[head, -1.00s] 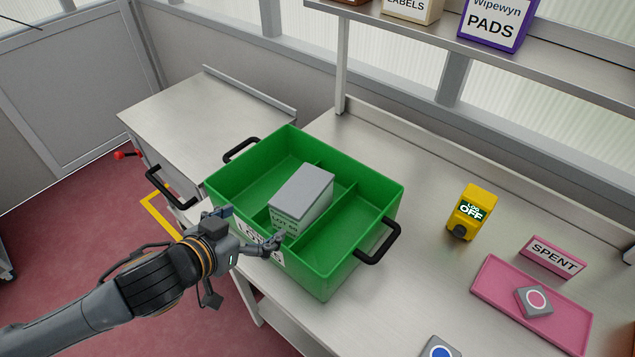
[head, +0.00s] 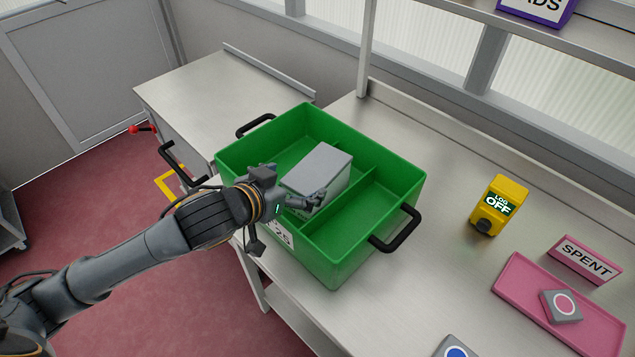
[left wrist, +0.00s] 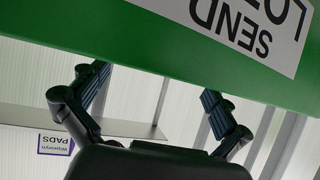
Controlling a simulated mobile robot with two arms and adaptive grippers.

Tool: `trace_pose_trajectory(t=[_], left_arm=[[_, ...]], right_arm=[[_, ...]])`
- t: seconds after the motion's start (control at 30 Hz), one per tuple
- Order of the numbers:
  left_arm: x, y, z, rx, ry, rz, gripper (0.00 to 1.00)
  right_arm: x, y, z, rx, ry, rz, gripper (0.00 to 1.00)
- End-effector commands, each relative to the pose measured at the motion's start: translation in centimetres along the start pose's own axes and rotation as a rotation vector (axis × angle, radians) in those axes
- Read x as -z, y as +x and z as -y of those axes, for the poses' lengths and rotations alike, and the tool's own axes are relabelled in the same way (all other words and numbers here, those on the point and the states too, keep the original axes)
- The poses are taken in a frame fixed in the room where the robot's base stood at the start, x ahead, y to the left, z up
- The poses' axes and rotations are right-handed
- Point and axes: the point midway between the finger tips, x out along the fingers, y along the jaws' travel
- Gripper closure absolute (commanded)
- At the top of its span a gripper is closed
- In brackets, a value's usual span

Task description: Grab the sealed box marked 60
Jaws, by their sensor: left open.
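A grey box (head: 320,165) with a flat lid sits inside the green crate (head: 322,264), beside a divider. Its front side is partly hidden by my left gripper (head: 296,186), so I cannot read its marking. The gripper is open, its fingers spread at the box's front side above the crate's near wall. I cannot tell whether they touch the box. In the left wrist view the open fingers (left wrist: 155,84) show below the crate's green wall (left wrist: 150,45), with an upside-down label reading "SEND LOT"; the box is not seen there. My right gripper is not in view.
The crate has black handles (head: 397,232) and dividers. The metal bench (head: 445,165) is clear behind the crate.

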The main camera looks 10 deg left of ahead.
Motion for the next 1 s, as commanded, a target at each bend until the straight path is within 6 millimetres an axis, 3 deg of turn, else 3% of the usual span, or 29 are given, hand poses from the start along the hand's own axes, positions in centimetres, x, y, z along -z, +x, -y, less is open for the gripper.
trace_pose_trajectory(t=[0.17,0.5,0.77,1.0], left_arm=[[0.3,1.1,-0.1,0.001,0.0,0.0,0.0],[0.5,5.2,-0.4,0.001,0.001,-0.001,0.0],[0.4,5.5,-0.4,0.0,0.002,-0.001,0.0],[0.4,5.5,-0.4,0.001,0.001,0.0,0.45]], right_arm=[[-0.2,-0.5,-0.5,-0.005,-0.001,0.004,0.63],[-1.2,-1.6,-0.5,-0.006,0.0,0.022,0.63],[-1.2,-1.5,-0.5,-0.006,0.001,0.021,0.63],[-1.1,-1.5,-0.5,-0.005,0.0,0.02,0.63]])
